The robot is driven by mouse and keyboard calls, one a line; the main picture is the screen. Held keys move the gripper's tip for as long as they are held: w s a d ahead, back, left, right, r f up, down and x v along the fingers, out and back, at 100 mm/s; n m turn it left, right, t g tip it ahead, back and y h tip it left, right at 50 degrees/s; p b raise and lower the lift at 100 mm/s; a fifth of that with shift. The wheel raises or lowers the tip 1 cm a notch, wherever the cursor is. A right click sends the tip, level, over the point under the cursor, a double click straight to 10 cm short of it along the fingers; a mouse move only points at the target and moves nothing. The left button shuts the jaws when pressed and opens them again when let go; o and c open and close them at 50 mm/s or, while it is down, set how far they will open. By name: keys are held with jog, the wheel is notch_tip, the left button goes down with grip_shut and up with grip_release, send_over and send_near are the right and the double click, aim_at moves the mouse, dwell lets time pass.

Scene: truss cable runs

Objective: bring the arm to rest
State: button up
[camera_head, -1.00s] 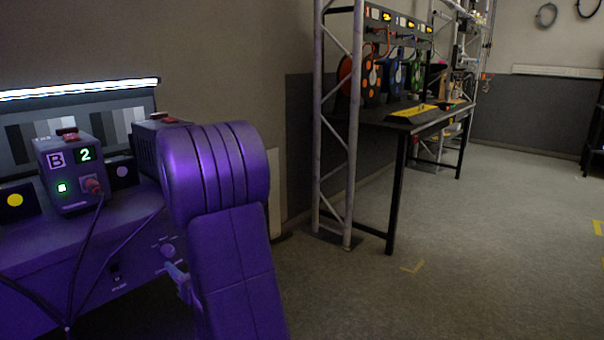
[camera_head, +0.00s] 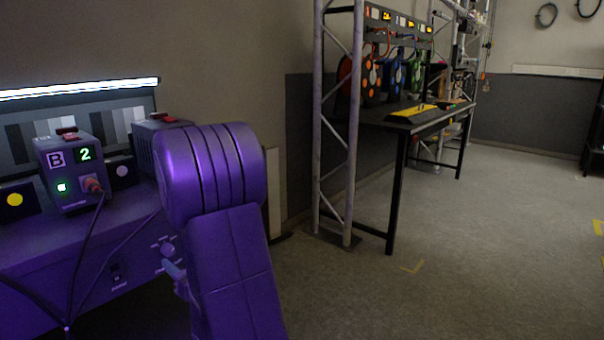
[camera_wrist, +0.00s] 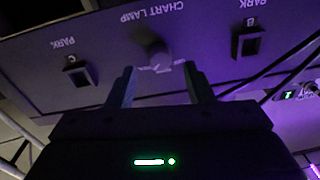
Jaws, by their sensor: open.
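My gripper (camera_wrist: 159,68) is open and empty in the wrist view. Its two fingers point at a panel front marked CHART LAMP, with a knob (camera_wrist: 155,50) just beyond and between the fingertips; I cannot tell if they touch it. In the head view my purple-lit arm (camera_head: 215,175) bends down in front of the bench and hides most of the gripper. The chart lamp (camera_head: 80,90) glows as a white bar above a grey-step chart (camera_head: 125,122).
A box marked B 2 (camera_head: 70,172) with a plugged cable stands on the bench at left. PARK sockets (camera_wrist: 80,71) flank the knob. Cables (camera_head: 85,260) hang down the bench front. A truss (camera_head: 335,130) and a black table (camera_head: 430,122) stand right; the floor at right is clear.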

aim_at(171, 251)
jog(key=x, duration=0.3)
jog(key=shift+w+a, duration=0.2)
jog(key=shift+a, duration=0.1)
jog(key=shift+w+r+n, duration=0.1)
jog(key=shift+r+n, duration=0.1)
jog(key=shift+n, duration=0.1)
jog(key=n+p, duration=0.4)
jog(key=shift+n, duration=0.3)
jog(key=n+p, duration=0.5)
jog(key=p, duration=0.1)
jog(key=shift+r+g, duration=0.15)
jog(key=shift+g, duration=0.15)
jog(key=v, duration=1.1)
jog(key=shift+d+b, duration=0.15)
jog(key=shift+b, duration=0.2)
